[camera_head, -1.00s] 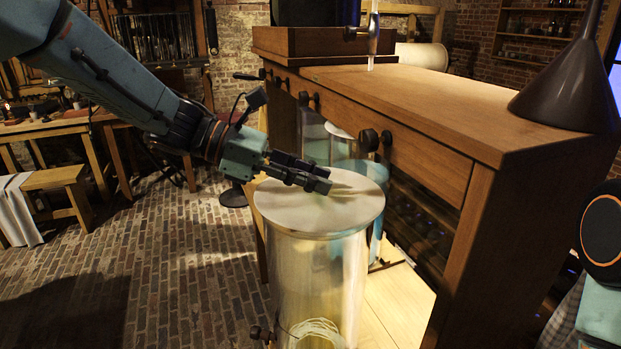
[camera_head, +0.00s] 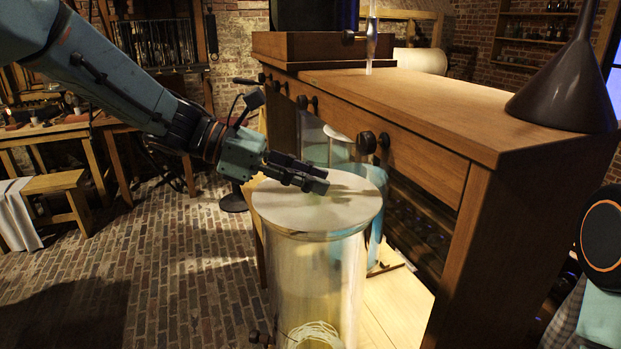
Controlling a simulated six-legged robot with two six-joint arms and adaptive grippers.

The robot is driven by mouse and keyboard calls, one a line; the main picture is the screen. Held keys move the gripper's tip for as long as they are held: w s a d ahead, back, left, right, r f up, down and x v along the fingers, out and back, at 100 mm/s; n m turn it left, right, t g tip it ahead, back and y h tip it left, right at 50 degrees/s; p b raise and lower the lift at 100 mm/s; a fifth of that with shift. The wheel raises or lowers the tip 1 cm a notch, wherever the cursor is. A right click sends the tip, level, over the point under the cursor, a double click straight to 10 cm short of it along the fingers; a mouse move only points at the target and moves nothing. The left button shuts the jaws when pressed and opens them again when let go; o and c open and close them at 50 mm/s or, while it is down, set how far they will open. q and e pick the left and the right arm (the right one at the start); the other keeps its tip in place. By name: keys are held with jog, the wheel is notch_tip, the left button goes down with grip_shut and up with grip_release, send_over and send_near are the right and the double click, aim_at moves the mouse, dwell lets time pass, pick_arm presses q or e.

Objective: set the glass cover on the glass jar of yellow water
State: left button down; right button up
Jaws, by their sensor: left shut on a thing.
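The glass jar of yellow water (camera_head: 318,285) stands upright in the middle foreground. Its wall is clear with a pale yellowish tint, and a pale coil shows low inside. The glass cover (camera_head: 325,217), a pale round disc, lies level over the jar's mouth. I cannot tell whether a thin gap is left between cover and rim. My left gripper (camera_head: 308,178) reaches in from the left above the cover's far left part. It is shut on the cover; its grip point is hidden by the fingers. My right gripper is not in view.
A jar with bluish contents (camera_head: 372,180) stands just behind, partly hidden by the cover. A wooden cabinet (camera_head: 420,100) with dark knobs rises close on the right, with a dark funnel (camera_head: 565,90) on top. A bench (camera_head: 55,183) is far left. The brick floor at left is clear.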

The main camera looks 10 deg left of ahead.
pick_arm(q)
jog(key=shift+w+a, duration=0.1)
jog(key=shift+f, duration=0.2)
jog(key=shift+f+b, duration=0.2)
jog(key=shift+b, duration=0.25)
jog(key=shift+r+p, duration=0.3)
jog(key=shift+r, duration=0.55)
jog(key=shift+b, duration=0.4)
dwell(0.8)
jog(key=shift+f+b, duration=0.8)
jog(key=shift+b, duration=0.05)
jog(key=shift+r+p, duration=0.3)
jog(key=shift+r, duration=0.55)
jog(key=shift+b, duration=0.4)
dwell(1.1)
jog(key=shift+f+b, duration=0.85)
